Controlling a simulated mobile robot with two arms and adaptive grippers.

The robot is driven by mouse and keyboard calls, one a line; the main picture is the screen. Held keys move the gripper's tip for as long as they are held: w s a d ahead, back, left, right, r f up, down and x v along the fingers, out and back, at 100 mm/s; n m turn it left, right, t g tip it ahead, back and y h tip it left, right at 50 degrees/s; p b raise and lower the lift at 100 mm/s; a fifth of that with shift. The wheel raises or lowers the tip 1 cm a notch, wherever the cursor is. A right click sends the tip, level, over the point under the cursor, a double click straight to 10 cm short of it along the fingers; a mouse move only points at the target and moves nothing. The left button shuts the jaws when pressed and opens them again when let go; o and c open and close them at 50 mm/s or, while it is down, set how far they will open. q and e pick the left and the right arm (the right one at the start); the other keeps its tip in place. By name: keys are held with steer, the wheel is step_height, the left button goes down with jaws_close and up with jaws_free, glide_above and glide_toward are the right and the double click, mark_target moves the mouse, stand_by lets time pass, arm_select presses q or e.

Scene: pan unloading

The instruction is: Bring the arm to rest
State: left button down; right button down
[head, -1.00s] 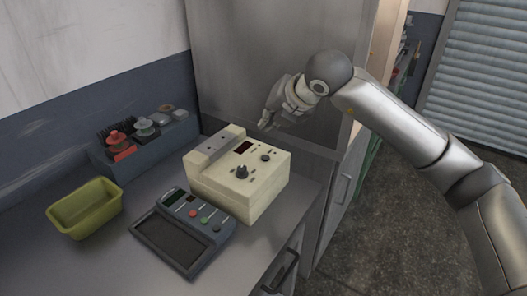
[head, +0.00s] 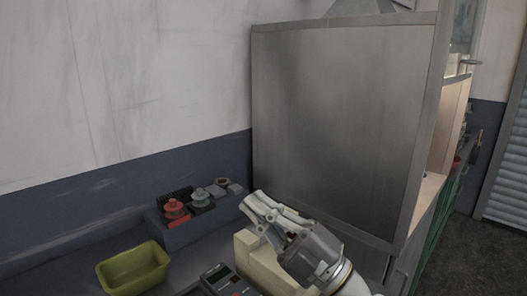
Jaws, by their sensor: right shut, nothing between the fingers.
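My right gripper (head: 262,212) is in the lower middle of the head view, its fingers pointing up and to the left. It is shut and nothing shows between its fingers. It appears in front of the cream box-shaped device (head: 255,262) and hides much of it; I cannot tell whether they touch. My left gripper is not in view.
A green pan (head: 133,270) sits on the counter at the lower left. A dark rack (head: 190,228) with red and grey parts stands by the wall. A dark scale-like device (head: 222,281) is cut off below. A tall metal cabinet (head: 340,130) stands behind my gripper.

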steer(key=w+d+f+m+t+h, duration=0.25)
steer(key=d+m+t+h, duration=0.35)
steer(key=m, duration=0.3)
steer(key=w+d+f+m+t+h, duration=0.1)
steer(key=d+f+m+t+h, duration=0.3)
steer(key=d+m+h, duration=0.35)
steer(key=s+d+f+m+g+h, duration=0.1)
steer(key=d+f+m+g+h, duration=0.25)
steer(key=f, duration=0.55)
steer(key=s+d+f+m+g+h, duration=0.25)
steer(key=d+f+m+h, duration=0.2)
steer(key=f, duration=0.35)
steer(key=s+f+g, duration=1.3)
steer(key=s+f, duration=0.7)
steer(key=s, duration=0.4)
step_height(320, 180, down, 26)
steer(key=g, duration=0.1)
steer(key=s+d+f+g, duration=0.1)
steer(key=s+d+f, duration=0.1)
steer(key=s+f, duration=1.4)
steer(key=shift+s+d+f+y, duration=0.2)
steer(key=shift+s+d+y, duration=0.15)
steer(key=shift+s, duration=0.55)
